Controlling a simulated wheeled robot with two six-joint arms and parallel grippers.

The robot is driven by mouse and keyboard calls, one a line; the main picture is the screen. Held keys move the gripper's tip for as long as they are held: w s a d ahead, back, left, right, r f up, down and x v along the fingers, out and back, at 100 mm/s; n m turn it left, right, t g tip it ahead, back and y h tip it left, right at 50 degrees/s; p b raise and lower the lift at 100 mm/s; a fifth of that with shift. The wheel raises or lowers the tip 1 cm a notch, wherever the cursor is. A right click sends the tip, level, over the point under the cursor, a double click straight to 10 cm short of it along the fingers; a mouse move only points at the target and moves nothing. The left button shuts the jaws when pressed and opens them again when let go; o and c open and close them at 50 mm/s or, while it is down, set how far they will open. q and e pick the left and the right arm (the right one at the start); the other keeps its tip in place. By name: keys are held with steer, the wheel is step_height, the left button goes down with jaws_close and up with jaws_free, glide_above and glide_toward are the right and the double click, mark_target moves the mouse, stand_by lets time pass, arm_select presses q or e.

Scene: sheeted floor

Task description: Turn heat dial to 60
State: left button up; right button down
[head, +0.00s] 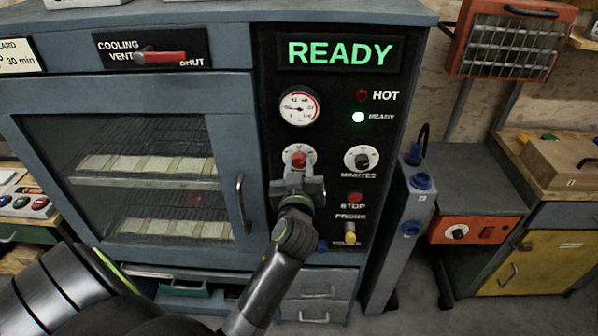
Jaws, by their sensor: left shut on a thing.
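The heat dial (299,159) is a red knob on a pale round plate on the black control panel, left of the minutes dial (361,160). My left gripper (299,172) is at the dial from below and is shut on its red knob. The gripper hides the lower part of the dial, and its scale marks are too small to read. A round gauge (299,108) sits above it. The display (340,53) reads READY in green. My right gripper is not in view.
The oven door (150,170) is closed, with trays behind its glass and a vertical handle (242,204). A stop button (355,197) and a probe socket (350,233) lie right of my gripper. A grey post (405,225) and an orange heater (510,42) stand farther right.

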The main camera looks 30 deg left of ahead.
arm_select(q)
steer(key=n+b, duration=0.3)
steer(key=b, duration=0.1)
steer(key=shift+f, duration=0.2)
steer(key=shift+n+b, duration=0.75)
steer(key=shift+n, duration=0.35)
steer(key=n+b, duration=0.2)
steer(key=n, duration=0.1)
steer(key=shift+r, duration=0.2)
steer(key=shift+n+b, duration=0.5)
steer(key=shift+n, duration=0.7)
steer(key=shift+r, duration=0.1)
steer(key=o, duration=1)
